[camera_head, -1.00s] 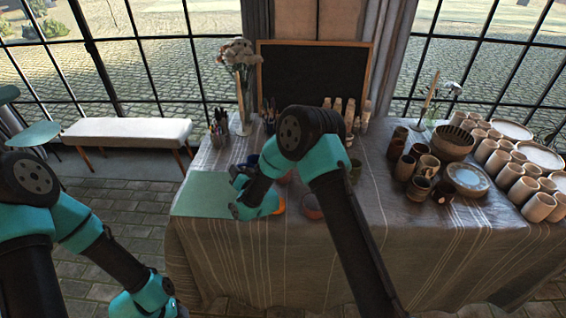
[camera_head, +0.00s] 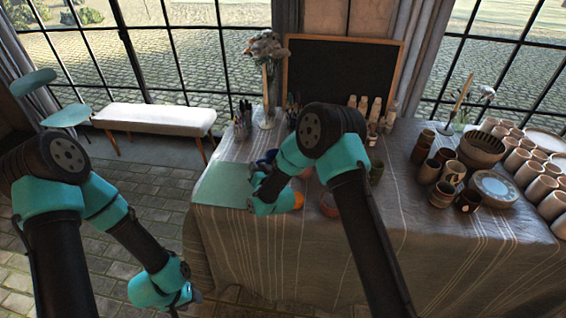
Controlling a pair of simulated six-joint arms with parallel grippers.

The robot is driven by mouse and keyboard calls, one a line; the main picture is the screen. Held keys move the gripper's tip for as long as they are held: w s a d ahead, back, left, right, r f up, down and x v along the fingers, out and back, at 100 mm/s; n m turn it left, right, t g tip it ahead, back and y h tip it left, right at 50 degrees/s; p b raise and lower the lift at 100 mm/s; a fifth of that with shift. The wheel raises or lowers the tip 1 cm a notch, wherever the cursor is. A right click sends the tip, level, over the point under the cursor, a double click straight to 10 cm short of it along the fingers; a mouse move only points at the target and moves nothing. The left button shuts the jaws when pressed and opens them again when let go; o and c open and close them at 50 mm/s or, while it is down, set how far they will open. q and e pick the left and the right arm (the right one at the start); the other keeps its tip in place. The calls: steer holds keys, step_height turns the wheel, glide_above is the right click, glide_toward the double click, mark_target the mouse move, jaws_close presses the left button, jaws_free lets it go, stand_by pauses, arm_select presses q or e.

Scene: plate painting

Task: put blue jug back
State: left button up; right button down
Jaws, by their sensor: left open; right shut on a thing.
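The dark blue jug (camera_head: 270,156) is at the right edge of the green mat (camera_head: 224,186), partly hidden by my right arm. My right gripper (camera_head: 256,179) is at the mat's right side, beside the blue jug, and is shut on it; the contact is largely hidden by the wrist. I cannot tell whether the jug touches the table. My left gripper (camera_head: 194,296) is low at the bottom left, in front of the table and away from its objects. It is open and empty, and only a small part of it shows.
An orange paint pot (camera_head: 298,201) and a reddish pot (camera_head: 329,205) stand close to my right wrist. A green pot (camera_head: 376,172) stands behind the forearm. Brown mugs (camera_head: 441,194), a plate (camera_head: 494,188) and pale cups fill the right side. The table's front middle is clear.

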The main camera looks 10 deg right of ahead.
steer(key=s+d+r+m+h, duration=0.3)
steer(key=s+d+r+h, duration=0.1)
steer(key=d, duration=0.5)
steer(key=s+d+r+m+h, duration=0.4)
steer(key=s+d+h, duration=0.3)
steer(key=s+d, duration=0.2)
steer(key=shift+s+r, duration=0.3)
